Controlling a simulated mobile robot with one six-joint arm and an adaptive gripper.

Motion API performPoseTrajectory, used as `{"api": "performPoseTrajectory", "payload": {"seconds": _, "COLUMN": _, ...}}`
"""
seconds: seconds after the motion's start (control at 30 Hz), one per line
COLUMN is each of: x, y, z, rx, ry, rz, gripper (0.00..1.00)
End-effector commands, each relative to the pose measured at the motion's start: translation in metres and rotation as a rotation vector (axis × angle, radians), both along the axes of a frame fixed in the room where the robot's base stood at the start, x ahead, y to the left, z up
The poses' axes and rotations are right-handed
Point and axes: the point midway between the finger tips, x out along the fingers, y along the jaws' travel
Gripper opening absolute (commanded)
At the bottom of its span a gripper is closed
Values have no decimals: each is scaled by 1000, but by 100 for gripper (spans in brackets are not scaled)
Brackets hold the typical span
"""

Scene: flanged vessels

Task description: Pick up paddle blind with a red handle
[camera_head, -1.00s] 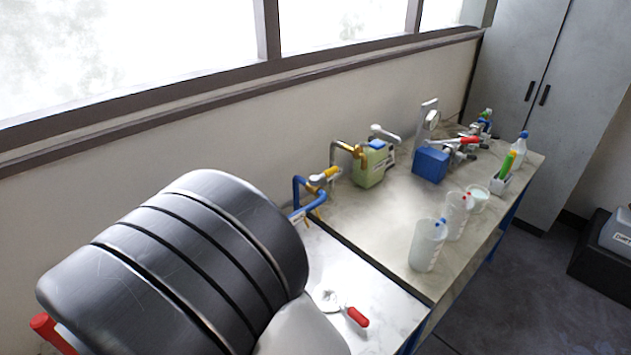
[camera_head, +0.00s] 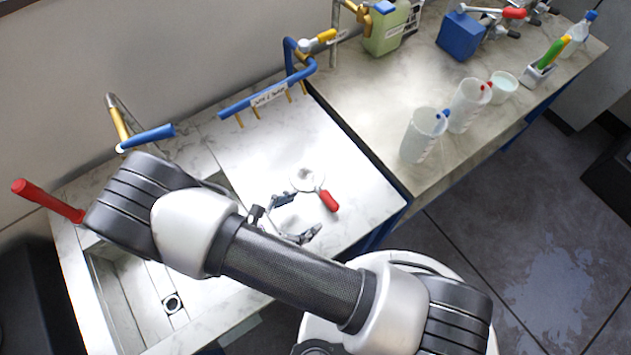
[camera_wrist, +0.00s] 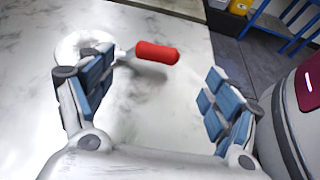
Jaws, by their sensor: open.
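The paddle blind (camera_head: 308,179) lies flat on the white marbled worktop, a pale round disc with a short neck and a red handle (camera_head: 328,201) pointing toward the front right. In the wrist view, the red handle (camera_wrist: 157,53) lies ahead of the gap between the fingers. The disc (camera_wrist: 72,44) is at upper left, partly hidden by the left finger. My gripper (camera_head: 302,217) is open and empty, just to the left of and in front of the handle in the head view. It also shows open in the wrist view (camera_wrist: 156,80), apart from the blind.
A sink basin (camera_head: 130,295) lies left of the worktop. A blue pipe rack (camera_head: 262,97) stands behind. White beakers (camera_head: 424,135) and a blue vise (camera_head: 462,36) stand on the adjoining bench. A red lever (camera_head: 48,201) is at far left. The worktop around the blind is clear.

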Motion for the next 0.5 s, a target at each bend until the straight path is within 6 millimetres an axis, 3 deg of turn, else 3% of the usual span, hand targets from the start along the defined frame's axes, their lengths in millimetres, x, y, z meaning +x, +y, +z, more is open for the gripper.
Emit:
{"api": "performPoseTrajectory", "payload": {"seconds": 0.13, "x": 15, "y": -24, "z": -12, "rx": -3, "ry": 2, "rz": -3, "gripper": 82}}
{"api": "performPoseTrajectory", "payload": {"seconds": 0.5, "x": 34, "y": -49, "z": -24, "rx": 0, "ry": 0, "rz": -4, "gripper": 82}}
